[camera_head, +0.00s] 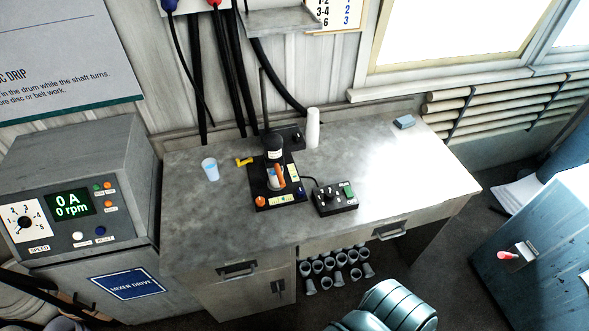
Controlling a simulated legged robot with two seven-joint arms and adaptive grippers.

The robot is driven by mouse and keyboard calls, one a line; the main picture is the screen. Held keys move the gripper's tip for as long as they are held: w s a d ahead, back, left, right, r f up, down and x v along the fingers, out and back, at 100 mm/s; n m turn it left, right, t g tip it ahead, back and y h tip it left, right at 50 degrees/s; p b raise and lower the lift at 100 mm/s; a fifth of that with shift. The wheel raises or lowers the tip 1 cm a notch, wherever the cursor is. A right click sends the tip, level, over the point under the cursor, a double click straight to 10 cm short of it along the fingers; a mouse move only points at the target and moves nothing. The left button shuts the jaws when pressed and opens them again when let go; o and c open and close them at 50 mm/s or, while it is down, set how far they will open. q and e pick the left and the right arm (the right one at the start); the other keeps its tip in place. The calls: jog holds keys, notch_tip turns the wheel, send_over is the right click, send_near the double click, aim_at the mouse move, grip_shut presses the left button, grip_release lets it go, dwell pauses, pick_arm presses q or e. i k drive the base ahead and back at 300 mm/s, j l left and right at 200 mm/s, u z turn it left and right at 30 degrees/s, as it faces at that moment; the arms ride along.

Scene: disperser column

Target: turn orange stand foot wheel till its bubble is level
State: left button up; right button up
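A small disperser stand (289,168) with a black base stands on the middle of the grey bench. An orange foot wheel (260,202) sits at the front left corner of its base. An orange part (281,176) leans at the cup on the stand. The bubble is too small to make out. Neither of my grippers is in view; only a teal, rounded part, likely of my own arm, shows at the bottom edge.
A black control box (336,198) stands close to the right of the stand. A light blue cup (210,168) and a yellow item (244,162) are to its left, a white cylinder (312,128) behind. A mixer drive cabinet (75,170) adjoins at left.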

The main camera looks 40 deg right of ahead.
aim_at(260, 201)
jog(key=z, duration=1.15)
jog(key=i+l, duration=0.1)
jog(key=l, duration=0.25)
jog(key=l+z, duration=0.15)
jog(key=l, duration=0.15)
jog(key=i+l, duration=0.15)
jog(key=l, duration=0.15)
jog(key=l+z, duration=0.05)
